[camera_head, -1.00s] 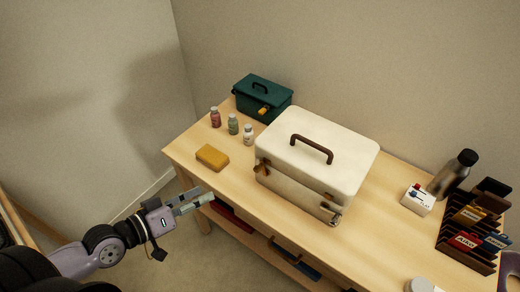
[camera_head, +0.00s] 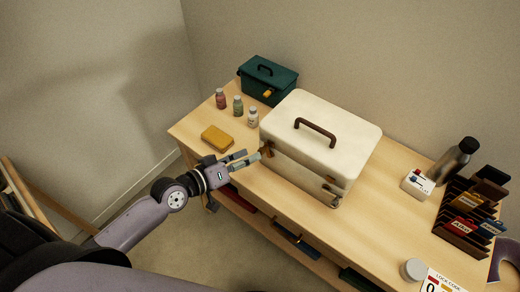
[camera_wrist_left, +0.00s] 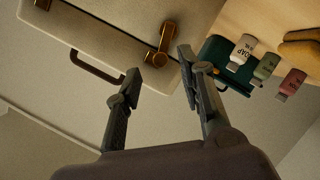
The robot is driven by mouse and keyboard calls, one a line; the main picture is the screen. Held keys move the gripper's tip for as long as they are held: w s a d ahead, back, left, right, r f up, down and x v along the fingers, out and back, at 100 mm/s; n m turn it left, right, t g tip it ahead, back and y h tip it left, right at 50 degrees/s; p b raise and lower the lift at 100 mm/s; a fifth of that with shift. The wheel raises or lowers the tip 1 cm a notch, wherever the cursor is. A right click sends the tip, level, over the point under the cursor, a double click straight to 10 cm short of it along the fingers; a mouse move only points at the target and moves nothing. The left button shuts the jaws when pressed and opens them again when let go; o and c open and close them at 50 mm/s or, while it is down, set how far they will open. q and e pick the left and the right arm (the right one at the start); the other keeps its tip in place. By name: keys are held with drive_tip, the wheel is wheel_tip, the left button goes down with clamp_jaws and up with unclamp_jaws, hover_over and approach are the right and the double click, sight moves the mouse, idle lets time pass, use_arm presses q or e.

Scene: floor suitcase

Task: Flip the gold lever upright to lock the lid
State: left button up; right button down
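A cream case (camera_head: 318,135) with a brown handle (camera_head: 315,132) stands on the wooden table with its lid down. A gold lever (camera_head: 266,150) is on its left front corner; in the left wrist view the gold lever (camera_wrist_left: 164,45) shows as a bar with a round knuckle, lying along the case front. A second gold latch (camera_head: 335,196) is on the right front corner. My left gripper (camera_head: 247,157) is just left of the near-left lever. In the left wrist view the left gripper (camera_wrist_left: 160,64) is open, its fingertips apart on either side of the lever's end. Contact cannot be told.
A white block (camera_head: 417,184), a steel bottle (camera_head: 453,161) and a dark rack (camera_head: 466,218) are at the right.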

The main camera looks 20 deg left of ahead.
sight(260, 151)
use_arm(q)
drive_tip(key=x, duration=0.5)
drive_tip(key=shift+w+f, duration=0.1)
drive_tip(key=shift+w, duration=0.05)
drive_tip(key=shift+c, duration=0.5)
clamp_jaws()
drive_tip(key=shift+p, duration=0.3)
